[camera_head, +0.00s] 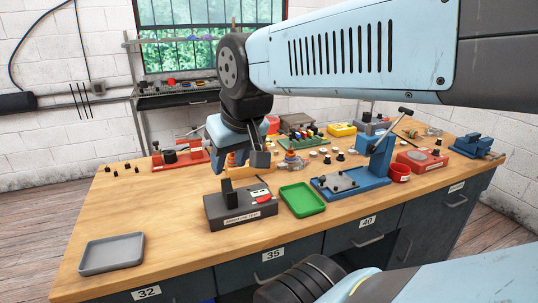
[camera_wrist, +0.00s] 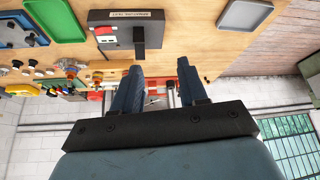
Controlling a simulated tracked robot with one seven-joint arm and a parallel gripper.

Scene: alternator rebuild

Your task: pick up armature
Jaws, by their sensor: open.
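My gripper (camera_head: 238,163) is open and empty, above the middle of the workbench. Its two spread fingers also show in the wrist view (camera_wrist: 160,66). A black test box (camera_head: 240,208) with an upright block stands in front of my gripper.
A green tray (camera_head: 302,200) and a blue press (camera_head: 350,182) stand right of the test box. A grey tray (camera_head: 111,254) lies at the front left. A red fixture (camera_head: 180,157) is behind left. Several small parts crowd the back; the left bench is mostly clear.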

